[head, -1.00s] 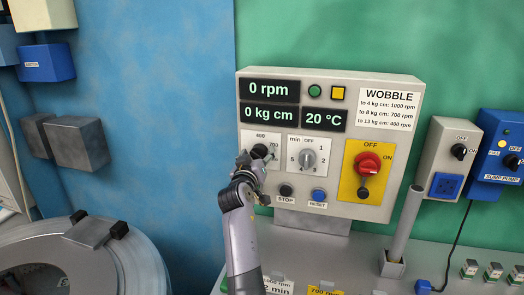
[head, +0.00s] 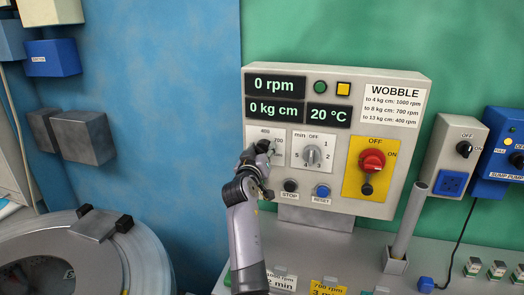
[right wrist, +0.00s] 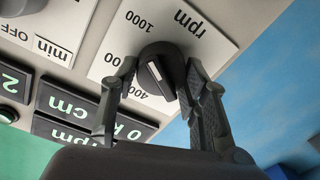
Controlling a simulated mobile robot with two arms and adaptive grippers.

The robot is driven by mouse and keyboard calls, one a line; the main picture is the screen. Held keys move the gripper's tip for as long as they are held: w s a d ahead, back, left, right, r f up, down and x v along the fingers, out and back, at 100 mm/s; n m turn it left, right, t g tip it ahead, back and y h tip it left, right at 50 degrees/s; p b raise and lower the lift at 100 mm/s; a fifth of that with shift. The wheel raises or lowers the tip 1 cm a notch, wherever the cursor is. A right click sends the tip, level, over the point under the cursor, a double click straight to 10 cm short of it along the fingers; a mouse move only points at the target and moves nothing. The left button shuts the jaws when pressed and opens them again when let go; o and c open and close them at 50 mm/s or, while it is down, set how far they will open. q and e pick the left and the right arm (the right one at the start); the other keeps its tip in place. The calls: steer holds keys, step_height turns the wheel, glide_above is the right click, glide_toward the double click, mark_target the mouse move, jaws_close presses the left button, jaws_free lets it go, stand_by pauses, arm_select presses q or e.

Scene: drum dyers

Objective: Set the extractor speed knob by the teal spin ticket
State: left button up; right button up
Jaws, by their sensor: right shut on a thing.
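The black extractor speed knob (right wrist: 165,70) sits on a white dial plate marked 400, 1000 and rpm in the right wrist view. My right gripper (right wrist: 162,88) is shut on it, with one finger on each side. A pale line shows on the knob's face; I cannot tell which mark it points at. In the head view my right gripper (head: 262,152) covers most of the knob. At the bottom, a pale ticket (head: 282,280) reads 1000 rpm, 2 min; a small teal edge (head: 227,283) shows left of my arm. My left gripper is out of view.
The panel (head: 410,150) displays 0 rpm, 0 kg cm and 20 °C. Beside the knob are the minute dial (head: 312,156), STOP button (head: 290,186), RESET button (head: 322,191) and red switch (head: 372,161). A yellow ticket (head: 327,287) reads 700 rpm. A wobble chart (head: 393,106) is upper right.

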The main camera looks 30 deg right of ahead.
steer(key=shift+c, duration=0.4)
steer(key=shift+n, duration=0.4)
steer(key=shift+r+n+p, duration=0.15)
steer(key=shift+n+p, duration=0.4)
steer(key=shift+n, duration=0.05)
steer(key=n+p, duration=0.2)
steer(key=n, duration=0.2)
steer(key=shift+w+a, duration=0.1)
steer(key=n+g+p, duration=0.1)
steer(key=n+p, duration=0.3)
steer(key=n, duration=0.2)
steer(key=n+p, duration=0.2)
steer(key=n, duration=0.1)
steer(key=n+p, duration=0.2)
steer(key=n, duration=0.1)
steer(key=shift+a+f, duration=0.1)
steer(key=shift+f, duration=0.1)
steer(key=n+p, duration=0.1)
steer(key=n, duration=0.1)
steer(key=shift+f+n, duration=0.15)
steer(key=shift+n, duration=0.15)
steer(key=shift+f+n+g+h+p, duration=0.2)
steer(key=shift+n+g+h+p, duration=0.15)
steer(key=shift+n, duration=0.85)
